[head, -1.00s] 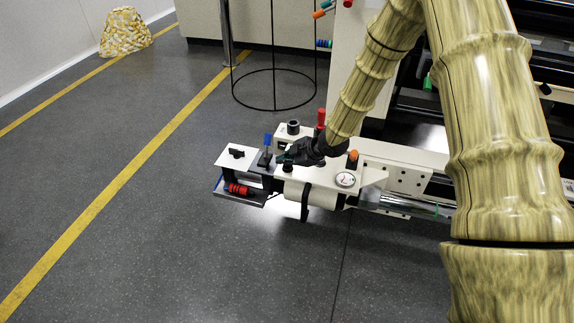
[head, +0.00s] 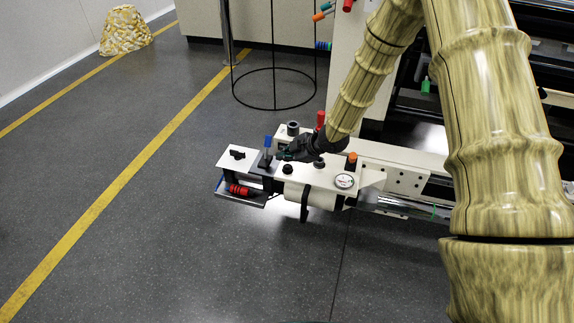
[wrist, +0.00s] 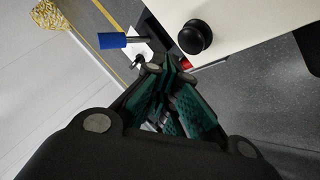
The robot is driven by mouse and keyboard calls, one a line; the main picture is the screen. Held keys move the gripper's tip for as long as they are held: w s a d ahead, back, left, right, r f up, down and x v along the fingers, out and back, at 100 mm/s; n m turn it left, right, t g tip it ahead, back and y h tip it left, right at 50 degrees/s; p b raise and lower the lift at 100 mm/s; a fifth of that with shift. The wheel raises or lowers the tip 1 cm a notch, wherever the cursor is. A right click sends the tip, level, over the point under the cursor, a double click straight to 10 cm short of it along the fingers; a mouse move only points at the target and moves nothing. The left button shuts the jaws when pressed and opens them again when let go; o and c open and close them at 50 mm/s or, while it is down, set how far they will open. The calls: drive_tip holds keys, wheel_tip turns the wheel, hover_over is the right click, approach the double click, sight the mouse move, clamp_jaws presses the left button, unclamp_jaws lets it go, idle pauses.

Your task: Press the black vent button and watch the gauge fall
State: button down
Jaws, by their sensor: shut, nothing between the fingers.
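A round black button (head: 288,169) stands on the white top of the machine's rail; a round black knob, apparently the same one, shows in the wrist view (wrist: 194,37). A second dark, round part (head: 319,163) sits to its right; which is the vent button, I cannot tell for sure. The round white gauge (head: 344,181) lies farther right on the same top; its needle is too small to read. My gripper (head: 284,155) is shut and empty, just behind the black button and apart from it. Its closed fingertips (wrist: 165,66) show below and left of the knob in the wrist view.
A blue-handled lever (head: 267,142) stands just left of my gripper. A red upright handle (head: 320,120), a black cylinder (head: 293,128) and an orange knob (head: 352,157) are also close. The floor in front is clear.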

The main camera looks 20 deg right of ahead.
sight(286, 168)
drive_tip(key=shift+r+p, duration=1.45)
drive_tip(key=shift+r, duration=0.55)
drive_tip(key=shift+f, duration=0.1)
drive_tip(key=s+a+f+m+g+h, duration=0.15)
drive_tip(key=s+f+m, duration=0.35)
drive_tip(key=s+f, duration=0.5)
drive_tip(key=s+a+f+m+g+h, duration=0.15)
drive_tip(key=s+f+m, duration=0.4)
drive_tip(key=s, duration=0.75)
drive_tip(key=s+d+f+m+g+h, duration=0.1)
drive_tip(key=s+d+f+m+g, duration=0.15)
drive_tip(key=s, duration=0.95)
drive_tip(key=s+d+f+m+g+h, duration=0.15)
drive_tip(key=s+f+m, duration=0.25)
drive_tip(key=s, duration=0.8)
wheel_tip(286, 168, up, 20)
drive_tip(key=p, duration=2)
drive_tip(key=shift+s+a, duration=0.25)
drive_tip(key=shift+s, duration=0.1)
